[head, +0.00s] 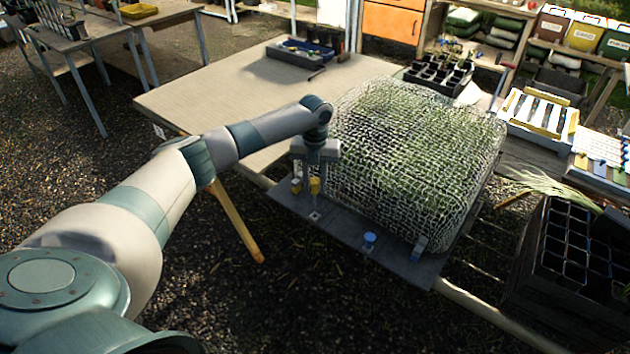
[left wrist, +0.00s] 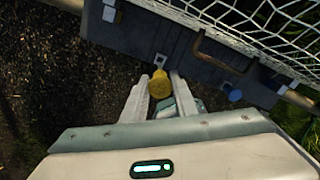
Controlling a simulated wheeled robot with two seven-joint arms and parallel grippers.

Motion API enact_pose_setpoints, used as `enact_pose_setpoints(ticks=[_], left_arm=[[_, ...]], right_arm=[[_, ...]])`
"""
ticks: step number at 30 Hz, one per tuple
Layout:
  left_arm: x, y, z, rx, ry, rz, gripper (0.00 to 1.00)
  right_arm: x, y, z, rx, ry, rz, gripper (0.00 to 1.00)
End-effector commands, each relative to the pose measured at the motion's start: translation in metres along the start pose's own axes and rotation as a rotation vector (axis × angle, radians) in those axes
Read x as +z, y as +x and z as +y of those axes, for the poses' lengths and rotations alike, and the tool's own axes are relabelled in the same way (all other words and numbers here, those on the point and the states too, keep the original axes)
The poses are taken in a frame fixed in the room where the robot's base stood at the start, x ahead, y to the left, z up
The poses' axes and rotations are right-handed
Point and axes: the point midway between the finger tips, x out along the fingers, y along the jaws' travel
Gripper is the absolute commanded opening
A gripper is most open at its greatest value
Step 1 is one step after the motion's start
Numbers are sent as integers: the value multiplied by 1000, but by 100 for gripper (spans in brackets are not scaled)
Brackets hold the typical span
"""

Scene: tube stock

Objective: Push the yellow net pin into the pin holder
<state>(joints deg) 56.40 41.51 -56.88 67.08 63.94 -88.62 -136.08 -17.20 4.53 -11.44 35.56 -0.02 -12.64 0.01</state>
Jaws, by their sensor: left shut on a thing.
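The yellow net pin (head: 315,187) is between the fingers of my left gripper (head: 314,176), which is shut on it. The pin also shows in the left wrist view (left wrist: 159,87), with its rounded yellow head between the two pale fingers. The pin holder (head: 315,216), a small pale square piece, is on the grey board below the pin in the head view. In the left wrist view the holder (left wrist: 160,59) shows just beyond the pin. The pin appears above the holder and apart from it; its lower end is hard to make out. My right gripper is not in view.
A white net (head: 410,150) covers green plants behind the board (head: 340,225). A blue pin (head: 369,241) and a small grey block (head: 419,247) are on the board to the right. A brown handle-like bar (left wrist: 213,50) is near the holder. Gravel lies in front.

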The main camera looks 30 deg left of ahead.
Motion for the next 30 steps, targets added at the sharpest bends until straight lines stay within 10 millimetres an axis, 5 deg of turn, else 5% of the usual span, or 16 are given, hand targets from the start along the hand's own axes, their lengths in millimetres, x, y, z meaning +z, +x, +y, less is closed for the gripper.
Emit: enact_pose_setpoints(ticks=[12, 30], left_arm=[[0, 32, -1, -1, 1, 0, 10], [0, 37, 0, -1, 0, 0, 10]], right_arm=[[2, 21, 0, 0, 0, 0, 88], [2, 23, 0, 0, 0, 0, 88]])
